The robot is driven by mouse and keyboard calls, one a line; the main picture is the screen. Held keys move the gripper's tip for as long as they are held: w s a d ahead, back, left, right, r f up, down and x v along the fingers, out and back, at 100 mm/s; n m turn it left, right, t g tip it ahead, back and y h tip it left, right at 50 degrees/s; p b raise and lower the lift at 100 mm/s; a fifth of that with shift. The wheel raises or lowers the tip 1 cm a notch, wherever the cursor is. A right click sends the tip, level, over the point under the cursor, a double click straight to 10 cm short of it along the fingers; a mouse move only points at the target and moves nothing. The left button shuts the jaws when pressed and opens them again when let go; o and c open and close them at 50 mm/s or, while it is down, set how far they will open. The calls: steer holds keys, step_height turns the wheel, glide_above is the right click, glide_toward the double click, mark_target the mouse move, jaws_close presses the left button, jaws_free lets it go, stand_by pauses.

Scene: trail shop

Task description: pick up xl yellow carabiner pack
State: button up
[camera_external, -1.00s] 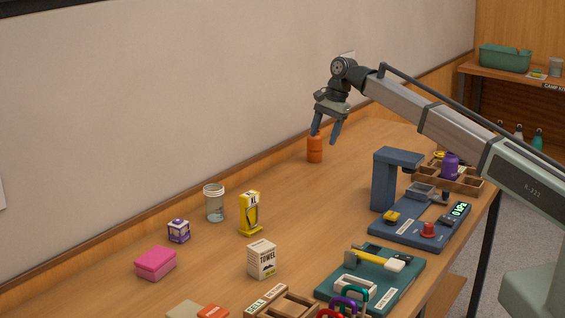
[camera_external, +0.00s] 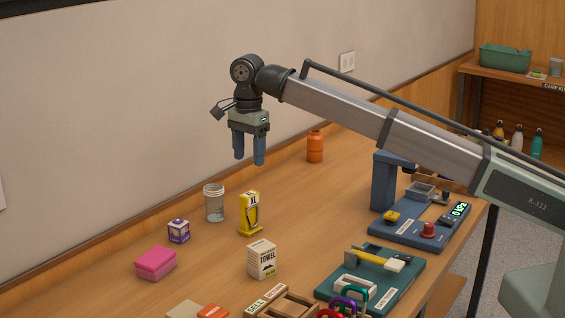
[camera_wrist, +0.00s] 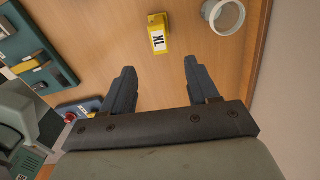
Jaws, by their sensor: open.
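The XL yellow carabiner pack (camera_external: 249,214) stands upright on the wooden table, a yellow pack with a white "XL" label on top and a dark carabiner shape on its front. In the wrist view the pack (camera_wrist: 158,34) shows from above, beyond my fingertips and roughly between their lines. My gripper (camera_external: 249,161) points down in the air above the table, above the pack and apart from it. Its two blue-grey fingers are spread, with nothing between them; they also show in the wrist view (camera_wrist: 160,64).
A clear jar (camera_external: 214,203) stands close to the pack's left. A towel box (camera_external: 262,259), a purple-and-white box (camera_external: 179,231) and a pink box (camera_external: 156,263) stand nearer the camera. An orange bottle (camera_external: 315,147) is farther back. A blue press-like station (camera_external: 385,184) stands to the right.

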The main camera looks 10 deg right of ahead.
mark_target(250, 193)
steer(key=f, duration=1.3)
steer(key=shift+s+a+f, duration=0.1)
steer(key=shift+s+f, duration=0.1)
steer(key=shift+f, duration=0.15)
jaws_close()
